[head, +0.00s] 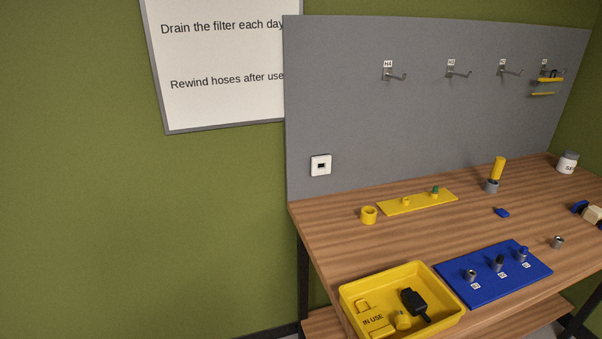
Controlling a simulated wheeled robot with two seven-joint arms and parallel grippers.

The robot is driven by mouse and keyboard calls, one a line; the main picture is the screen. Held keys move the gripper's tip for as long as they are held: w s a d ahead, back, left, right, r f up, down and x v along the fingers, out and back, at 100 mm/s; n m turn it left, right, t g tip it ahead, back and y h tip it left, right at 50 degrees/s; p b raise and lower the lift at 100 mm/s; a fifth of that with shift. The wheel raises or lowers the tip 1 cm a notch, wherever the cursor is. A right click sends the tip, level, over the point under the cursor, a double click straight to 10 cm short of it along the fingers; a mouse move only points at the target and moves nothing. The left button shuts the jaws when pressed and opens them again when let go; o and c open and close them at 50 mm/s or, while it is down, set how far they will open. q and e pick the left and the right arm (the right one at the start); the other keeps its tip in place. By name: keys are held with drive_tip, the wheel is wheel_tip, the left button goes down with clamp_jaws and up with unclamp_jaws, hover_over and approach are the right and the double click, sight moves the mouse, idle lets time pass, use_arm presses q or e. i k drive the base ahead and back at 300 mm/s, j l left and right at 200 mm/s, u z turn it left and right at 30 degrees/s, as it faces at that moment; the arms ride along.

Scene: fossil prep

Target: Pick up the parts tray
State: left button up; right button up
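The yellow tray (446,284) stands at the front left of the wooden workbench, partly cut off by the bottom of the head view. It holds a black tool and several yellow pieces, one marked "IN USE". I take it to be the parts tray. A blue board (483,293) with several small labelled fittings lies just right of it, and I cannot tell whether they touch. Neither of my grippers is in view.
On the workbench (330,231) stand a yellow ring (369,215), a yellow plate (420,204) with pegs, a yellow-topped cylinder (498,168) and a white jar (567,163). A grey panel (400,130) with hooks rises behind. Bare wood lies between plate and tray.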

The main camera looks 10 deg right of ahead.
sight(383, 290)
drive_tip(key=z, duration=1.15)
